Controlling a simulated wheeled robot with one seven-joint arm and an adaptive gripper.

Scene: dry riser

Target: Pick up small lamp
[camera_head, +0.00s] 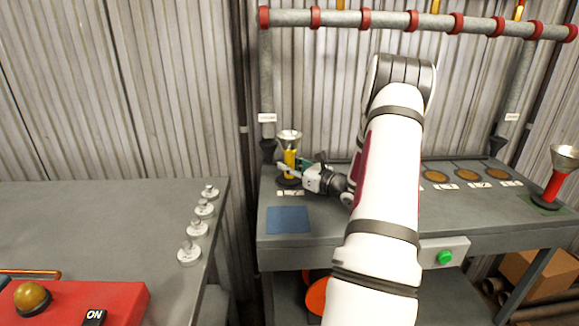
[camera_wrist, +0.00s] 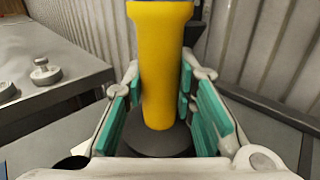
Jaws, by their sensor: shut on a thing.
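A small yellow lamp (camera_head: 290,158) with a silver cone-shaped top and a dark round base stands upright near the left end of the right workbench. My gripper (camera_head: 293,169) reaches it from the right and is shut around its yellow body. In the wrist view the yellow lamp (camera_wrist: 160,60) is between the teal finger pads of my gripper (camera_wrist: 163,95). Its dark base shows below the pads, and its top is out of that view. I cannot tell whether the base is off the bench.
A similar red lamp (camera_head: 562,180) stands at the bench's right end. A blue square (camera_head: 288,220) lies at the front left, near bare bench. Round brown discs (camera_head: 467,175) and a green button (camera_head: 445,257) are to the right. Overhead runs a pipe (camera_head: 385,19). Knobs (camera_head: 197,228) line the left table.

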